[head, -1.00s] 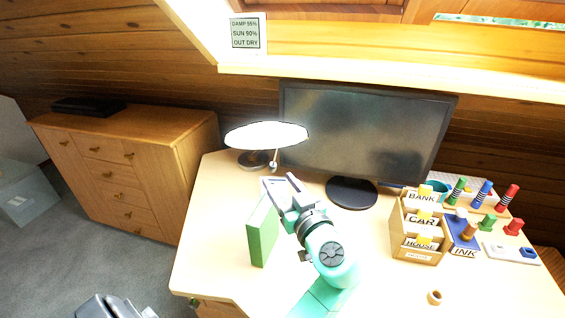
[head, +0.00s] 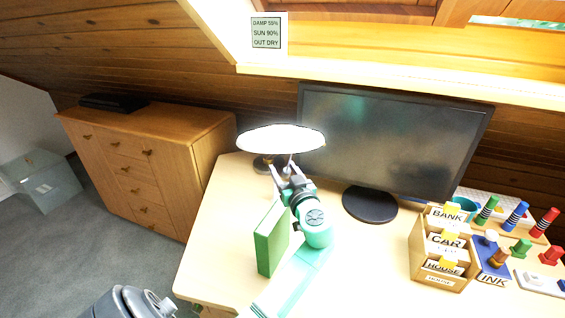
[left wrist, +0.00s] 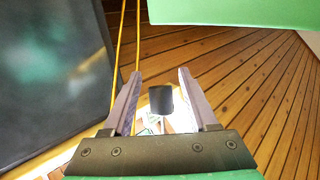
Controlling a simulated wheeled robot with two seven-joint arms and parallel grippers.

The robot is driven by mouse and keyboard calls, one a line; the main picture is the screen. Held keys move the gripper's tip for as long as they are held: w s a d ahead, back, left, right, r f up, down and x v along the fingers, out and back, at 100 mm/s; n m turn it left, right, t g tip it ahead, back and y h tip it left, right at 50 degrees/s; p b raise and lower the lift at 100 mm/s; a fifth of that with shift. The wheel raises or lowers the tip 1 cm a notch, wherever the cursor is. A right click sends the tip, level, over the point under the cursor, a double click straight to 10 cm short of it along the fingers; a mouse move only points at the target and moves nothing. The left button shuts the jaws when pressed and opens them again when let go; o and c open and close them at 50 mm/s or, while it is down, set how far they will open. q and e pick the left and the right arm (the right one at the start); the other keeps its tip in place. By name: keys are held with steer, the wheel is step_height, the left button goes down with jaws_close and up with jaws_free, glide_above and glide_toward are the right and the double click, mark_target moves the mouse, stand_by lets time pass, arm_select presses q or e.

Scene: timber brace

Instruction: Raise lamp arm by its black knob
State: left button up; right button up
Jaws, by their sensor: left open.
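The lamp (head: 281,138), with a wide, bright white shade, stands at the back left of the desk, left of the monitor. Its dark round base (head: 262,165) is partly hidden. My left gripper (head: 283,170) is just below the shade, close to the lamp's stem. In the left wrist view, the black knob (left wrist: 161,99) lies between the two spread fingers of my left gripper (left wrist: 158,75), nearer the right finger. I see a gap on both sides of it; contact does not show. In the head view, the knob cannot be told apart from the fingers. My right gripper is not in view.
A green upright block (head: 270,240) stands left of my left forearm. The monitor (head: 390,140) is close on the right. A card box (head: 440,255) and several coloured pegs crowd the desk's right side. The drawer cabinet (head: 150,165) stands left of the desk.

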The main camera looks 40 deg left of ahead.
arm_select(q)
steer(key=shift+w+a, duration=0.3)
steer(key=shift+a, duration=0.3)
jaws_close()
stand_by(1.0)
